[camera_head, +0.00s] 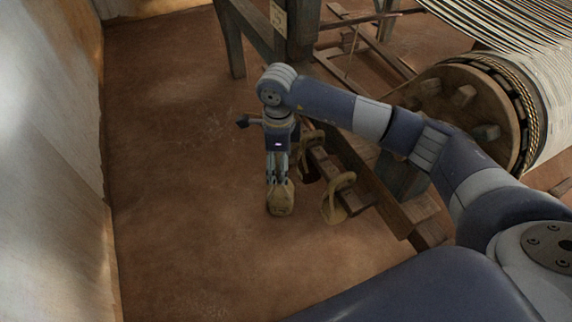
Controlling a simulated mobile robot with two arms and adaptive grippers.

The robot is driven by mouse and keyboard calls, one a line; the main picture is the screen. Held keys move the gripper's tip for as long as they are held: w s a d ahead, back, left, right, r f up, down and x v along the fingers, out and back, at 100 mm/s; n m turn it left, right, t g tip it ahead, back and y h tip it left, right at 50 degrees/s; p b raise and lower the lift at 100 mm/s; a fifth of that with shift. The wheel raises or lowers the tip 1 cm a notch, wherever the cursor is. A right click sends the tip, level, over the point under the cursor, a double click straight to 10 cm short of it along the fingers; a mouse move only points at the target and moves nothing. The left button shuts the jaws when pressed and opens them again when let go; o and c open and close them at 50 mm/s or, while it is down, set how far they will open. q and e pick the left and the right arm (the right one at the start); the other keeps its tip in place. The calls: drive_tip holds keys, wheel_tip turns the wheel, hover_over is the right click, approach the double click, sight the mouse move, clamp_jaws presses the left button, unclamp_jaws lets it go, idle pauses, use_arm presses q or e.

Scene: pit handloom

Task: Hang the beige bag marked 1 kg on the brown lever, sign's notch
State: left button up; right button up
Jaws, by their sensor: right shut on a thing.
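My right gripper (278,175) points down and is shut on the top of a beige bag (281,201). The bag hangs upright below the fingers over the brown floor; its mark is too small to read. Just right of it is a brown wooden bar (325,166), which may be the lever; its notches cannot be made out. A second beige bag (334,210) with a looped handle is at the bar's near side. Another tan loop (311,139) with a dark body shows behind my gripper. My left gripper is out of view.
The loom's large roller (468,105) with wound threads stands at the right. A wooden post (303,30) rises at the top, and a pale wall (60,150) is at the left. The floor (170,170) between wall and gripper is clear.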

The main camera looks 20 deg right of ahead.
drive_tip(key=m+p, duration=0.1)
drive_tip(key=m, duration=0.2)
drive_tip(key=f+m+p, duration=0.1)
drive_tip(key=m, duration=0.2)
drive_tip(key=d+f+m+p, duration=0.1)
drive_tip(key=m, duration=0.2)
drive_tip(key=shift+p, duration=0.35)
use_arm(q)
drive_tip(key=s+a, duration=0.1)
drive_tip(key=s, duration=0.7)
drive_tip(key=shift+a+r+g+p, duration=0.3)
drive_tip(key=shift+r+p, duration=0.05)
drive_tip(key=shift+p, duration=0.1)
use_arm(e)
drive_tip(key=m, duration=0.1)
drive_tip(key=f+m, duration=0.1)
drive_tip(key=m, duration=0.1)
drive_tip(key=shift+s+d+f, duration=0.15)
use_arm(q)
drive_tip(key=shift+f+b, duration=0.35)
use_arm(e)
drive_tip(key=a+r, duration=0.1)
drive_tip(key=a, duration=1.3)
drive_tip(key=shift+s+a, duration=0.25)
drive_tip(key=shift+a, duration=0.15)
